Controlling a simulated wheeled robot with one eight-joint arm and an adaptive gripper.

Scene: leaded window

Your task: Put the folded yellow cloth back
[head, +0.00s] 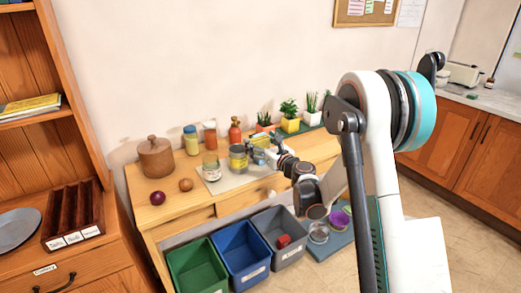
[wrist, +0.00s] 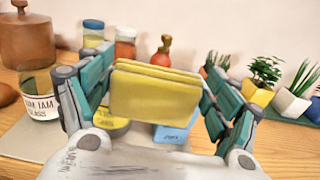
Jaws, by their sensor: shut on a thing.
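The folded yellow cloth (wrist: 155,92) is in the middle of the wrist view, a layered pad held upright between the two teal fingers of my gripper (wrist: 157,75). My gripper is shut on it, with one finger at each side edge. In the head view my gripper (head: 265,147) is over the back part of the wooden counter, right of the yellow-lidded jar (head: 238,157). The cloth is small there and partly hidden by my gripper. Below the cloth in the wrist view is a blue labelled item (wrist: 178,131); the cloth hides part of it.
Several jars, a red bottle (head: 235,130) and a brown canister (head: 156,157) stand on the counter. Potted plants (head: 290,122) stand close to my gripper at the back right. Green, blue and grey bins (head: 240,254) are below in front.

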